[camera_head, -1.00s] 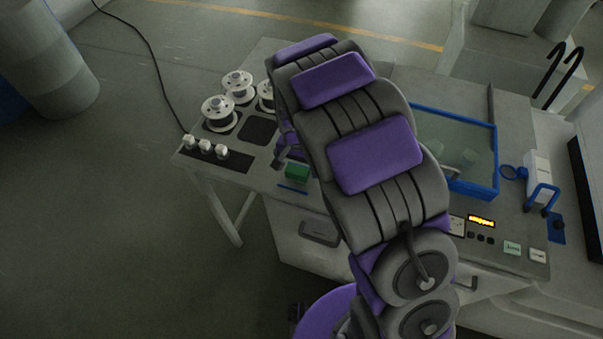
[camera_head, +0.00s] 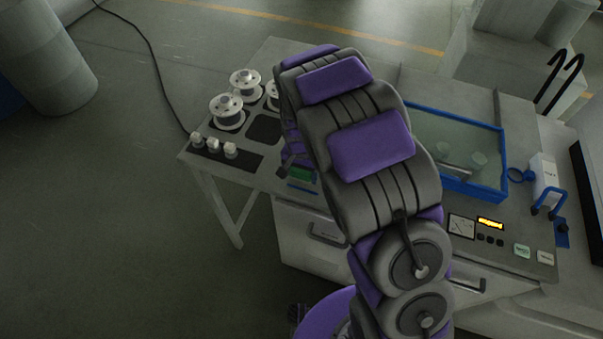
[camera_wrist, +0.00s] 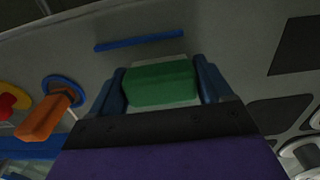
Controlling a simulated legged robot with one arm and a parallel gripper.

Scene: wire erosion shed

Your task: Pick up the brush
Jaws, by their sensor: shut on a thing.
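The brush (camera_wrist: 160,84) is a green block with a pale edge, seen close up in the wrist view. In the head view, a small part of the brush (camera_head: 302,174) shows at the bench's front, mostly hidden by my arm. My gripper (camera_wrist: 162,80) has its two dark blue fingers on either side of the brush and is shut on it. In the head view, my gripper (camera_head: 296,165) is largely behind my arm. I cannot tell whether the brush still touches the bench.
A blue-framed glass tank (camera_head: 470,190) is on the right. A blue strip (camera_wrist: 138,42) lies near the brush. An orange-handled thing (camera_wrist: 42,118) is at the wrist view's left.

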